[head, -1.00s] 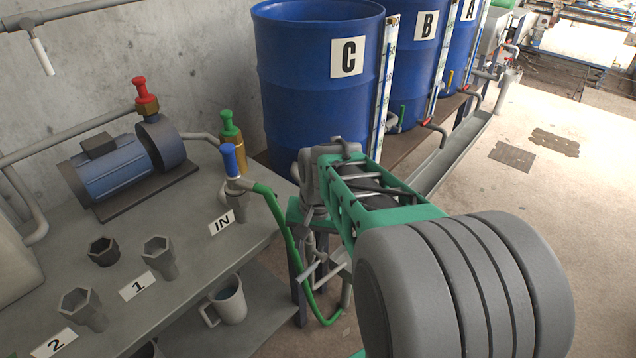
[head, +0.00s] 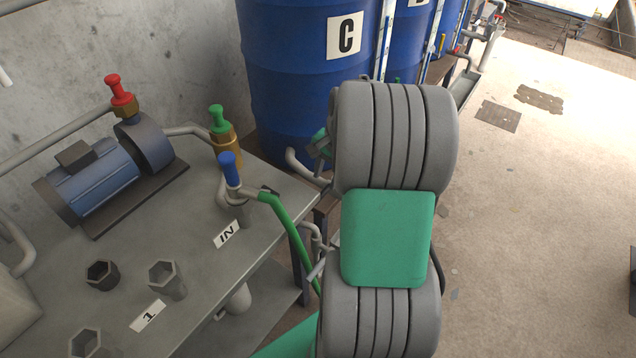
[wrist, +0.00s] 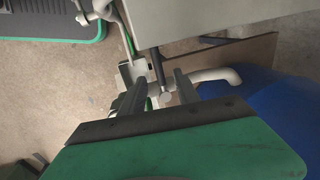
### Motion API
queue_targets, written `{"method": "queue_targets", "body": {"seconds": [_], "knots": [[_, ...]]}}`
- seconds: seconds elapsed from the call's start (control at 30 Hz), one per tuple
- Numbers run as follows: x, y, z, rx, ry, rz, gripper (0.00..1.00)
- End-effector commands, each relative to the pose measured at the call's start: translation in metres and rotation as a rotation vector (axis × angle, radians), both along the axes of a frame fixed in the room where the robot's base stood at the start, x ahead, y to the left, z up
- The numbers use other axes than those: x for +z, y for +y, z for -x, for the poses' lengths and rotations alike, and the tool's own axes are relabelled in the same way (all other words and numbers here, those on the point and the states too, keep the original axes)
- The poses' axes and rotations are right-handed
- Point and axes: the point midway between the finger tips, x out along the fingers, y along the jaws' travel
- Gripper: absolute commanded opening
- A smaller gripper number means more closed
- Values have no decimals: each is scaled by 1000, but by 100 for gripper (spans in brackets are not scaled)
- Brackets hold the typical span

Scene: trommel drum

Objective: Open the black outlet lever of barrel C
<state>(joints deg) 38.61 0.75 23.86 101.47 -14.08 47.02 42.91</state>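Barrel C (head: 290,95) is the blue drum with the "C" label in the head view. Its pale outlet pipe (head: 303,168) bends out low at the front; my arm hides the pipe's end and the lever there. In the wrist view the blue barrel (wrist: 285,125) is at the right, with the pale pipe (wrist: 218,76) running from it. A dark bar (wrist: 157,66), which looks like the black outlet lever, stands on the fitting between my gripper's fingers (wrist: 161,80). The fingers are apart, one on each side; I cannot tell whether they touch it.
The grey table (head: 205,275) is left of my arm, with a blue-topped valve (head: 230,170), a green hose (head: 285,228) and a pump (head: 95,180). In the wrist view a table edge (wrist: 210,25) is close by. Open floor (head: 540,220) lies to the right.

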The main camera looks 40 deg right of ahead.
Motion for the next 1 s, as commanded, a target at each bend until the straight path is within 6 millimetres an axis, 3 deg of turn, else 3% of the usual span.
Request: {"method": "queue_targets", "body": {"seconds": [0.2,0.33,0.63,1.0], "knots": [[-45,0,-5,-8,3,-2,38],[-61,1,-9,-7,3,-2,38],[-66,2,-11,-4,1,1,38],[-65,2,-11,-3,1,1,8]]}}
